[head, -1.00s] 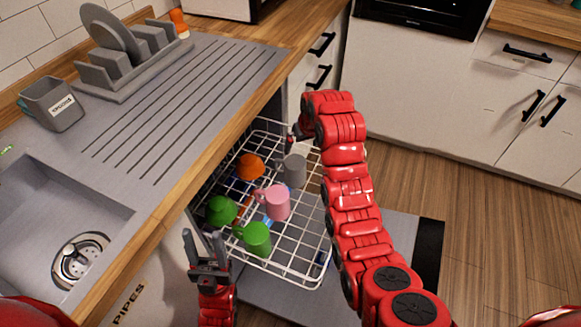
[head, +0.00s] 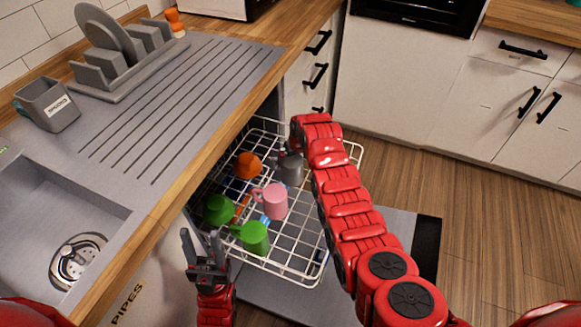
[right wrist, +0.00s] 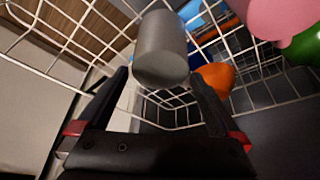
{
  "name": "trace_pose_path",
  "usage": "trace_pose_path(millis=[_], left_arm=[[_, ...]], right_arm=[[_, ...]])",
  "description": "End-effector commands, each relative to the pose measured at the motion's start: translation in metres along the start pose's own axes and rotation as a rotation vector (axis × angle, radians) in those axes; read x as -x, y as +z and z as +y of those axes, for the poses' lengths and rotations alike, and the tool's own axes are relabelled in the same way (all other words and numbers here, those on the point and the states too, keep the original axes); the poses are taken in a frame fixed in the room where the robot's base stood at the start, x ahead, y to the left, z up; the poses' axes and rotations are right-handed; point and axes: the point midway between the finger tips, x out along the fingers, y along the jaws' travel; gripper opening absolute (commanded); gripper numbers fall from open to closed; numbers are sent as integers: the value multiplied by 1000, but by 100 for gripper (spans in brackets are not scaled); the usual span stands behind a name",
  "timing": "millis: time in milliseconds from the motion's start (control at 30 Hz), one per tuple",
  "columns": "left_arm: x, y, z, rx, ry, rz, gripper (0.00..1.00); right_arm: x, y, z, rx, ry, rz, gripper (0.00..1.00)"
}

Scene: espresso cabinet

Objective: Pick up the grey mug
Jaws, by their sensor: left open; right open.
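The grey mug (head: 292,170) stands in the white wire rack of the pulled-out dishwasher. The right wrist view shows the mug (right wrist: 160,48) ahead, with its lower end close to the fingertips. My right gripper (right wrist: 159,76) is open, one finger on each side of the mug's near end, and not closed on it. In the head view the right gripper (head: 286,155) is partly hidden by its own red arm, right at the mug. My left gripper (head: 202,238) is open and empty, in front of the rack's near left corner.
The counter edge (head: 210,160) borders the rack's left. Wooden floor (head: 480,240) is open at right.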

Motion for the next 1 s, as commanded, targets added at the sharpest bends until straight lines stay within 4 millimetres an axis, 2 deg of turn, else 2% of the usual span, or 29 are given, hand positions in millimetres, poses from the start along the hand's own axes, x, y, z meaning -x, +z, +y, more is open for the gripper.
trace_pose_path(millis=[200,300,500,833,867,1000], left_arm=[[3,0,0,0,0,0,50],[19,3,1,0,0,0,50],[29,5,1,0,0,0,50],[29,5,2,0,0,0,50],[29,5,1,0,0,0,50],[29,5,1,0,0,0,50]], right_arm=[[-18,1,0,0,0,-2,100],[-31,3,0,0,-2,-5,100],[-39,2,0,0,-1,-2,100],[-39,1,0,0,-1,-1,100],[-39,1,0,0,-1,-1,96],[-39,1,0,0,-1,-1,71]])
